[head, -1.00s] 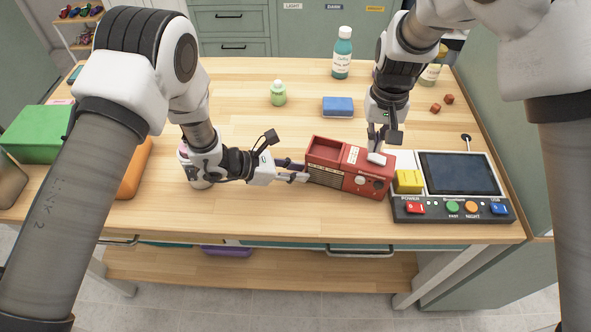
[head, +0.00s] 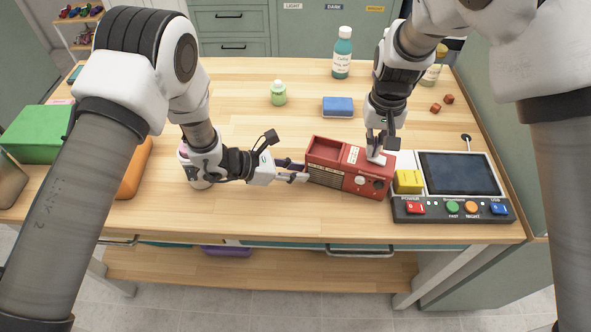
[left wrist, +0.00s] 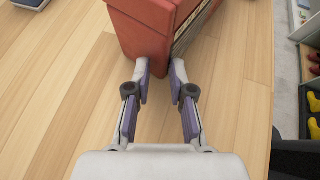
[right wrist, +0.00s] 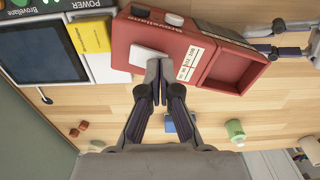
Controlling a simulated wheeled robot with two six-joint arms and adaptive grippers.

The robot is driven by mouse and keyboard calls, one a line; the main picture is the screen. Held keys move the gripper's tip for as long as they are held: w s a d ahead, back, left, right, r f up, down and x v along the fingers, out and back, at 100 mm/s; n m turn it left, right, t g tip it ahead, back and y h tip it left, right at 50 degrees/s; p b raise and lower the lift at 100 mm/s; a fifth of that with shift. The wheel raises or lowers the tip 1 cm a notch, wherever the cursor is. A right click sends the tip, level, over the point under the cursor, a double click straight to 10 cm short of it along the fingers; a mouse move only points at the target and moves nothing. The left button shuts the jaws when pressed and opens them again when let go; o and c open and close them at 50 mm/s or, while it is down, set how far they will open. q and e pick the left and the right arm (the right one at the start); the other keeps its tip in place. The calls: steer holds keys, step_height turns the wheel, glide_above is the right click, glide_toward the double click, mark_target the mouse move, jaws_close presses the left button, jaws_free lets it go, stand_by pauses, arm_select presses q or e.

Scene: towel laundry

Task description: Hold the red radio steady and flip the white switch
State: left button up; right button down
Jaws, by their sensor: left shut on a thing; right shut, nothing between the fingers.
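The red radio (head: 338,181) stands near the table's front edge, with a speaker grille, knobs and an open tray on its top left. It also shows in the left wrist view (left wrist: 140,30) and the right wrist view (right wrist: 175,42). My left gripper (head: 300,171) is shut on the radio's left end, one finger each side. My right gripper (head: 376,158) is shut and empty, its tips at the white switch (right wrist: 147,57) on the radio's top. In the head view the fingers partly hide the switch. I cannot tell whether they press on it.
A console with a dark screen (head: 458,173) and coloured buttons stands right of the radio, with a yellow block (head: 408,181) beside it. A blue sponge (head: 338,106), green bottle (head: 278,93) and teal bottle (head: 342,53) stand behind. The table front is clear.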

steer(key=shift+f, duration=0.5)
steer(key=shift+r, duration=3.55)
arm_select(q)
steer(key=o, duration=0.9)
steer(key=shift+d, duration=0.3)
arm_select(e)
steer(key=shift+d, duration=0.3)
